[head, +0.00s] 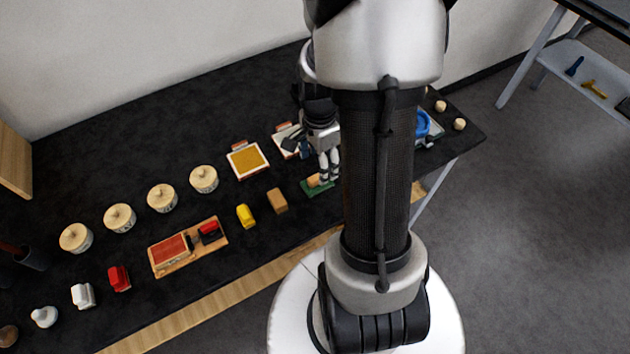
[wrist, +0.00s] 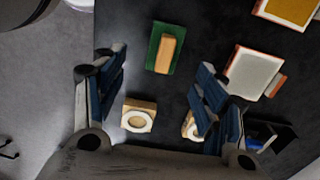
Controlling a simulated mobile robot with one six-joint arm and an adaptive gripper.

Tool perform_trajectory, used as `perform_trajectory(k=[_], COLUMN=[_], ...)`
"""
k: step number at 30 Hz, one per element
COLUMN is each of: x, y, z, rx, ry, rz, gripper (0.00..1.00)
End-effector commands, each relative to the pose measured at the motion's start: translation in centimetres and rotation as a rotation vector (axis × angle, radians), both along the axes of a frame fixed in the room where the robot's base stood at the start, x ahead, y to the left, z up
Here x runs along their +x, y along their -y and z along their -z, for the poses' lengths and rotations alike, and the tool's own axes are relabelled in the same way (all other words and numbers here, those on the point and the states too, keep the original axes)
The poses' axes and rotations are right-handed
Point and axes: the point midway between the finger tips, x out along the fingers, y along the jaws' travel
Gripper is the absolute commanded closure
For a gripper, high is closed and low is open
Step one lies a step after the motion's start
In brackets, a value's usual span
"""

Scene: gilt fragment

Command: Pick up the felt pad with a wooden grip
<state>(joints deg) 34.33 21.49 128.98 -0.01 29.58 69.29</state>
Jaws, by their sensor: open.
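The felt pad with a wooden grip is a green pad (head: 309,190) with a tan wooden block on top. It lies flat on the dark table near its front edge, partly hidden by my gripper in the head view. In the wrist view the green pad (wrist: 154,58) with its wooden grip (wrist: 166,54) lies beyond the fingertips, roughly between their lines. My gripper (head: 327,170) points down over the pad's right side. Its two fingers (wrist: 160,80) are spread wide with nothing between them. I cannot tell the exact height above the pad.
A tan block (head: 277,200) and a yellow item (head: 245,215) stand left of the pad. A tray with an ochre pad (head: 247,160) lies behind. Two wooden pieces with white rings, one here (wrist: 139,115), lie near the fingers. Several lidded jars (head: 203,179) stand farther left.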

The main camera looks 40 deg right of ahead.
Motion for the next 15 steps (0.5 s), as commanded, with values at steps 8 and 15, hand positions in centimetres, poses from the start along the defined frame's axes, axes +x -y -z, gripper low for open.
perform_trajectory(k=[8,15], x=[0.0,0.4], y=[0.0,0.1], z=[3.3,5.3], rx=[0.000,0.000], ry=[0.000,0.000], rz=[-0.002,-0.002], gripper=[0.35,0.35])
